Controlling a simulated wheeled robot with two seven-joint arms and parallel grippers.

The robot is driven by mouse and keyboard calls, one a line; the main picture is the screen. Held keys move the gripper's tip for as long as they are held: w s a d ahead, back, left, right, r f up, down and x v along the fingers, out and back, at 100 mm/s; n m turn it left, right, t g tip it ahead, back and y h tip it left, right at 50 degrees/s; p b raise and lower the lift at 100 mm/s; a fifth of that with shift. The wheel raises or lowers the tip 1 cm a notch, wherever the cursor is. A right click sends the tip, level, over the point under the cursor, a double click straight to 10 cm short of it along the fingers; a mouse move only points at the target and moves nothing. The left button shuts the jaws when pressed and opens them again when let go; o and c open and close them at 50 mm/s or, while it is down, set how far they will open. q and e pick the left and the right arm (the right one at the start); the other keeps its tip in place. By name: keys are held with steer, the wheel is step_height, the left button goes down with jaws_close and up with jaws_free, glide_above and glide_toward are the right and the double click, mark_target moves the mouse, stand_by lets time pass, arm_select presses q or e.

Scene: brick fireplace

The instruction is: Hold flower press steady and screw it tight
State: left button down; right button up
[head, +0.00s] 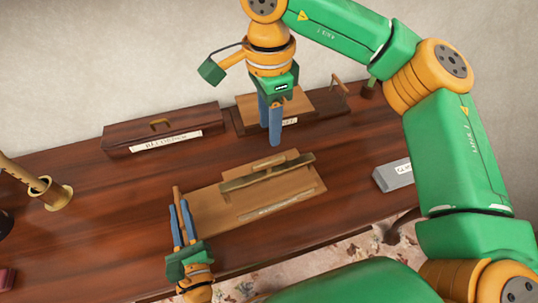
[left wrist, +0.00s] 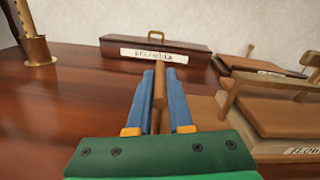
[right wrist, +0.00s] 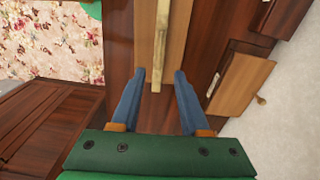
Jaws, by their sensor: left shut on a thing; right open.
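The flower press (head: 275,188) lies on the table in the middle of the head view, a wooden base board with a raised block, a crossbar (head: 268,172) on top and a label on its front. It shows at the right of the left wrist view (left wrist: 262,125). My left gripper (head: 179,208) is shut on a wooden handle (left wrist: 159,88) at the press's left end. My right gripper (head: 272,140) is open, pointing down above and behind the press, touching nothing. In the right wrist view, the crossbar (right wrist: 161,45) lies beyond its fingertips.
A dark labelled box (head: 160,128) and a second wooden board on a dark base (head: 242,122) stand along the wall. A grey labelled block (head: 393,175) lies to the right. A brass tube stand (head: 52,195) is at the left. The table's front edge is close to the press.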

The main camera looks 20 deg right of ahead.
mark_target(269, 161)
step_height(269, 161, down, 10)
steer(key=shift+f, duration=0.2)
jaws_close()
